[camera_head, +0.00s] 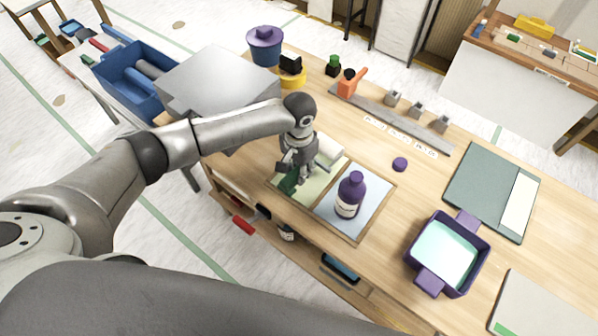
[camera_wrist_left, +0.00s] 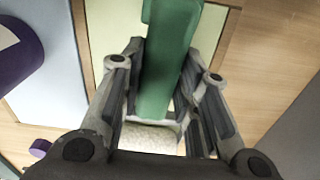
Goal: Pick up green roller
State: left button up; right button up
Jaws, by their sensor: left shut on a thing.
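My left gripper (camera_head: 298,165) is over the left part of a wooden-framed tray (camera_head: 372,222) on the workbench. In the left wrist view the gripper (camera_wrist_left: 168,95) has its fingers on both sides of the green handle (camera_wrist_left: 168,60) of the roller, shut on it. The white roller sleeve (camera_wrist_left: 152,137) shows below the handle. In the head view the green handle (camera_head: 289,183) sticks out beneath the gripper, and the sleeve (camera_head: 328,148) shows behind it. I cannot tell whether the roller touches the tray. My right gripper is not in view.
A purple bottle (camera_head: 349,194) stands on the tray's right part, close to the gripper. A purple cap (camera_head: 400,164) lies behind. A purple tub (camera_head: 447,254) with pale liquid stands to the right. A grey box (camera_head: 218,82) lies beyond my arm.

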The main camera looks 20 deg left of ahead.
pick_arm(q)
jog(key=shift+b, duration=0.3)
notch_tip(320, 180, up, 10)
jog(key=shift+r+b, duration=0.25)
jog(key=shift+b, duration=0.2)
jog(key=o, duration=0.6)
jog(key=c, duration=0.5)
